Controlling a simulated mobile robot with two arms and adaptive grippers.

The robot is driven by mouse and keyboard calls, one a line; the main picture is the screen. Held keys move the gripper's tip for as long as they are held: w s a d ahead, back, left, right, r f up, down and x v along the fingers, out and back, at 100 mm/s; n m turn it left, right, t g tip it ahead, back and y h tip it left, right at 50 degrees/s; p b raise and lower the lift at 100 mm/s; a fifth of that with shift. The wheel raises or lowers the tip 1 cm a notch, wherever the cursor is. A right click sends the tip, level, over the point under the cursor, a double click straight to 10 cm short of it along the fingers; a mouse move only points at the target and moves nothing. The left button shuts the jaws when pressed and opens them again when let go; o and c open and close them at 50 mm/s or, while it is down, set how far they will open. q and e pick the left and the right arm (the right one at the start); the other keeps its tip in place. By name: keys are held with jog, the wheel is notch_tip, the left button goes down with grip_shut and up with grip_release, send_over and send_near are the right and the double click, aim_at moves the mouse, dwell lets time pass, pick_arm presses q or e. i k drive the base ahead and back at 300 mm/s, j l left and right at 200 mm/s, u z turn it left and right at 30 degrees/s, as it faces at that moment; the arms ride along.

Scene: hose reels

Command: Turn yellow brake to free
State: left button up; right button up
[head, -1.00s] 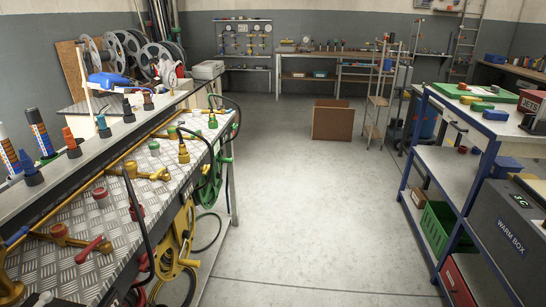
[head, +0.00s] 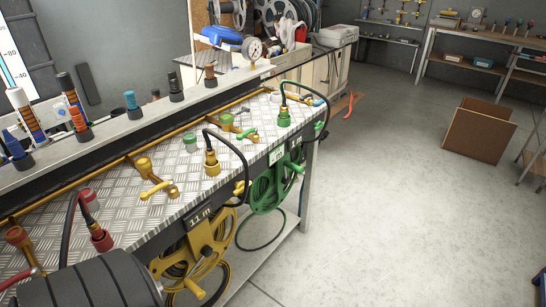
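The yellow hose reel (head: 205,232) hangs under the front edge of the tread-plate bench, below an "11 m" label. A small yellow lever (head: 240,188) sticks out at the bench front edge, right of that label; it may be the yellow brake, but its setting cannot be read. A yellow crank knob (head: 195,288) is low on the reel. A yellow hose nozzle (head: 211,162) stands upright on the bench, and a yellow valve with a lever handle (head: 155,187) lies left of it. Neither gripper's fingers show. A dark ribbed part of mine covers the lower left.
A green reel (head: 268,190) and green nozzle (head: 284,117) are to the right, red hose fittings (head: 101,238) to the left. A cardboard box (head: 480,130) stands on the floor. The floor (head: 390,190) right of the bench is clear.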

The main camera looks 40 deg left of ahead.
aim_at(240, 186)
jog(key=i+u, duration=0.4)
jog(key=i+l+u, duration=0.2)
jog(key=u, duration=0.2)
jog(key=i+l+u, duration=0.2)
jog(key=u, duration=0.2)
jog(key=i+l+u, duration=0.35)
jog(key=k+j, duration=0.05)
